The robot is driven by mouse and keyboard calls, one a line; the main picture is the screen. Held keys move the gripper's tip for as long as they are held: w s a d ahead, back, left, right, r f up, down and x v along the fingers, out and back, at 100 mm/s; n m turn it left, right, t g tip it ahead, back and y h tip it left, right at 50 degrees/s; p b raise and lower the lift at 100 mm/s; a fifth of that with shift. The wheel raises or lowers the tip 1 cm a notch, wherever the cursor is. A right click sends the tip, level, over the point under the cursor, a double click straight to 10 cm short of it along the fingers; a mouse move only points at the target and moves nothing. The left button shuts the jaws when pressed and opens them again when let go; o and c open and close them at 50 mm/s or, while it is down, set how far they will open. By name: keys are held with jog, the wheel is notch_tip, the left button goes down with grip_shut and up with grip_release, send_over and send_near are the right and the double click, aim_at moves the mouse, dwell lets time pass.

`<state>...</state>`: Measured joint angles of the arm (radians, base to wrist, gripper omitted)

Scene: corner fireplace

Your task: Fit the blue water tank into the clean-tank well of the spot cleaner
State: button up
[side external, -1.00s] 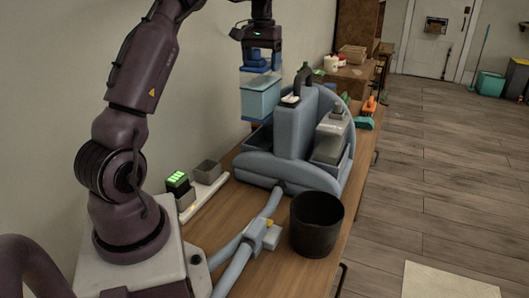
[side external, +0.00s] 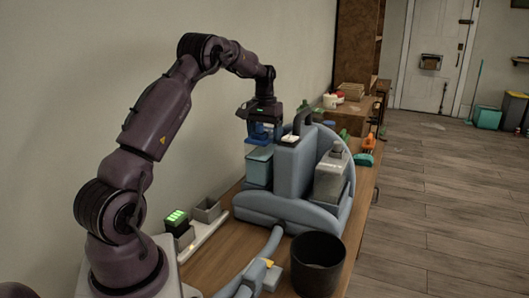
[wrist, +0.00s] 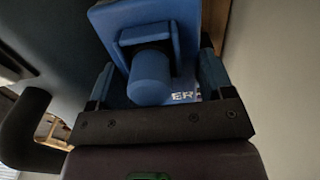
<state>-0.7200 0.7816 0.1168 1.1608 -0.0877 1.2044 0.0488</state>
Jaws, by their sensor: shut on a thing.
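The blue water tank (side external: 259,168) has a clear pale-blue body and a darker blue top. It stands upright at the left side of the blue-grey spot cleaner (side external: 293,168), beside the central column. Its lower end is hidden behind the cleaner's left side, so I cannot tell how deep it sits in the clean-tank well. My gripper (side external: 261,131) is above the tank and shut on its blue top. In the wrist view, the tank's blue top and round cap (wrist: 151,78) lie between my two fingers (wrist: 156,72).
A grey-clear tank (side external: 330,177) fills the cleaner's right side. A black bin (side external: 318,265) and pale-blue hose (side external: 262,258) are in front. Bottles and tools stand behind on the bench.

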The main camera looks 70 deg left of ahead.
jog(key=shift+f, duration=2)
jog(key=o, duration=1.7)
jog(key=shift+f, duration=0.1)
